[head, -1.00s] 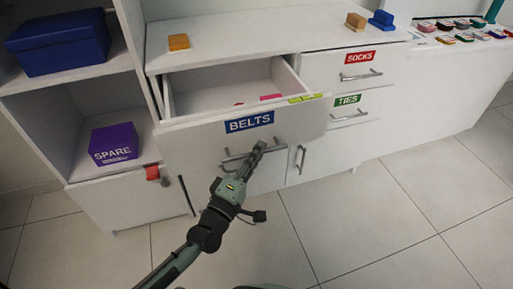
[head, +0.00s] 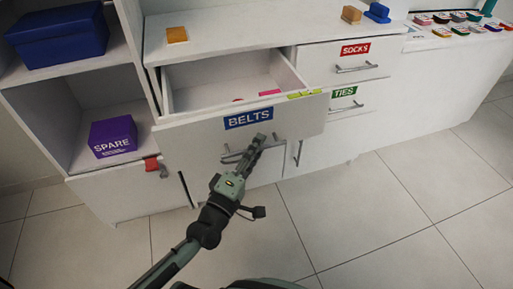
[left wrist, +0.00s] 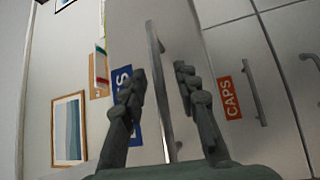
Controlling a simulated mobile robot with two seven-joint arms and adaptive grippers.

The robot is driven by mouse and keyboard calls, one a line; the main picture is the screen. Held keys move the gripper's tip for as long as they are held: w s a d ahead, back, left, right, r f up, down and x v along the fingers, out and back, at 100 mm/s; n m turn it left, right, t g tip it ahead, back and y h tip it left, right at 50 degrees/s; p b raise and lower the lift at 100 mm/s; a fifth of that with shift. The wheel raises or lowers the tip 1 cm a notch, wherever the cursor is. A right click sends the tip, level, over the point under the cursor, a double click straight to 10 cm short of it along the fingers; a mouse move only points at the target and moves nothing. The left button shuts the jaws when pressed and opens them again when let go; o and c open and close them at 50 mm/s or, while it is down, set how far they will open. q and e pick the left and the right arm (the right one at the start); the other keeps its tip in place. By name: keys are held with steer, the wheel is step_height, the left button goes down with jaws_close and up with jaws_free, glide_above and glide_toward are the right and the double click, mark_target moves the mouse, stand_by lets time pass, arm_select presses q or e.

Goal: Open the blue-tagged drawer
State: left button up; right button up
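The drawer with the blue BELTS tag (head: 190,140) stands pulled out from the white cabinet, so its inside shows. A pink item (head: 269,93) and part of a red one show inside it. Its bar handle (head: 232,156) is below the tag. My left gripper (head: 258,142) is at the right part of this handle. In the left wrist view the handle (left wrist: 157,60) runs between the two spread fingers (left wrist: 158,85), with gaps visible beside it. The blue tag (left wrist: 123,75) is partly hidden behind one finger. My right gripper is not in view.
Closed SOCKS (head: 310,59) and TIES (head: 372,92) drawers are on the right. A purple SPARE box (head: 113,138) and blue box (head: 58,38) sit on left shelves. Small blocks lie on the cabinet top (head: 240,42). The tiled floor (head: 400,200) in front is clear.

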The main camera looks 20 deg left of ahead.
arm_select(q)
steer(key=shift+s, duration=0.2)
steer(key=v, duration=0.7)
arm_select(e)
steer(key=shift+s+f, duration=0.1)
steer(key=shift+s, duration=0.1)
arm_select(q)
steer(key=shift+s+a+f, duration=0.1)
steer(key=shift+s, duration=0.05)
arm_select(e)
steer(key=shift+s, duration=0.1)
